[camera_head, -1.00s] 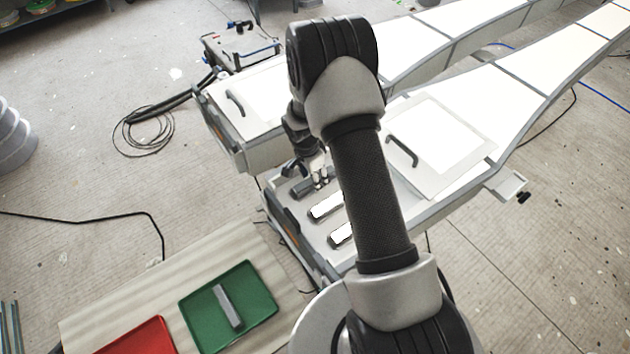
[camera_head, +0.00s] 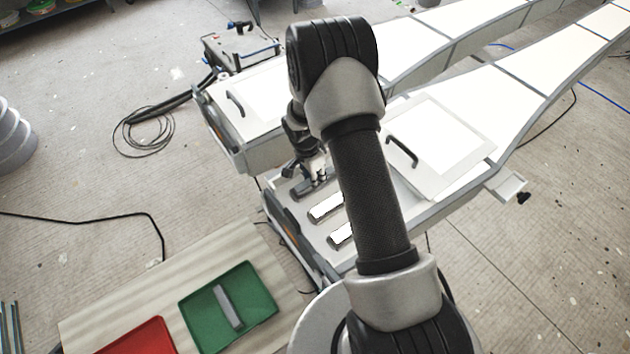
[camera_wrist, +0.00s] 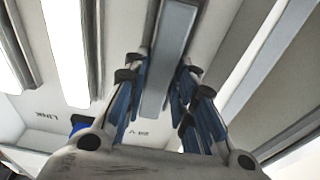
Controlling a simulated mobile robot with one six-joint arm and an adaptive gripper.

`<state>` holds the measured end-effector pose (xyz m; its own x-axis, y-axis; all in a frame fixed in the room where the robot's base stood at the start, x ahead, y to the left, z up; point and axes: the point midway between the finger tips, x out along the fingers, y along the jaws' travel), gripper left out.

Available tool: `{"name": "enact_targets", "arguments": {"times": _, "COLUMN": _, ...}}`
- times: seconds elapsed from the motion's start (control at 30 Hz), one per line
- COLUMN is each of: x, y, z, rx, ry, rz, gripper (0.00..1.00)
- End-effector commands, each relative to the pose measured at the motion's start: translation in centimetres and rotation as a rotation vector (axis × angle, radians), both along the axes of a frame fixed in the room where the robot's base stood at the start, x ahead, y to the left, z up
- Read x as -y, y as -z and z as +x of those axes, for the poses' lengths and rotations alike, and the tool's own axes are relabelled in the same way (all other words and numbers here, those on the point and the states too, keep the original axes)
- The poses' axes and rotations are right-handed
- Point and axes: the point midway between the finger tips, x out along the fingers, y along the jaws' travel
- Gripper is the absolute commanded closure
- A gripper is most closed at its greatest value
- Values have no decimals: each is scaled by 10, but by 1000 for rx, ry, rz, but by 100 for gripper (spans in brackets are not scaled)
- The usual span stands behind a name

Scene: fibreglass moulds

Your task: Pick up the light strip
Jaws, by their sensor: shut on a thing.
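A grey, unlit light strip (camera_wrist: 175,35) lies between my fingers in the wrist view, in line with the view. In the head view, the same dark grey strip (camera_head: 301,192) lies on the end panel of the white mould, partly hidden by my gripper. My gripper (camera_wrist: 158,85) is shut on this strip, with blue-sided, black-tipped fingers on both its sides. In the head view, my gripper (camera_head: 316,181) is down at the panel, and my arm hides part of it. I cannot tell whether the strip is clear of the panel.
Two bright strips (camera_head: 327,207) (camera_head: 340,236) lie beside it on the same panel. A green tray (camera_head: 262,311) holding a grey bar (camera_head: 228,307) and a red tray (camera_head: 138,340) stand on a board at lower left. A hatch with a handle (camera_head: 402,152) lies right of my arm.

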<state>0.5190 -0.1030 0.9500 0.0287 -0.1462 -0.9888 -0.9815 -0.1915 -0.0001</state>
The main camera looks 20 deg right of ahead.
Motion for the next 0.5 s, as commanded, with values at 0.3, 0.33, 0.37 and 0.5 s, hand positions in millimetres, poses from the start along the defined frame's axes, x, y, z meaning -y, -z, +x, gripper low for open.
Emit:
{"name": "enact_targets", "arguments": {"times": 0.3, "x": 0, "y": -6, "z": 1, "rx": 2, "ry": 1, "rz": -1, "gripper": 100}}
{"name": "enact_targets", "arguments": {"times": 0.33, "x": 0, "y": -8, "z": 1, "rx": 2, "ry": 1, "rz": -1, "gripper": 100}}
{"name": "enact_targets", "arguments": {"times": 0.37, "x": 0, "y": -11, "z": 1, "rx": 2, "ry": 1, "rz": -1, "gripper": 100}}
{"name": "enact_targets", "arguments": {"times": 0.5, "x": 0, "y": -31, "z": 1, "rx": 4, "ry": 0, "rz": 0, "gripper": 100}}
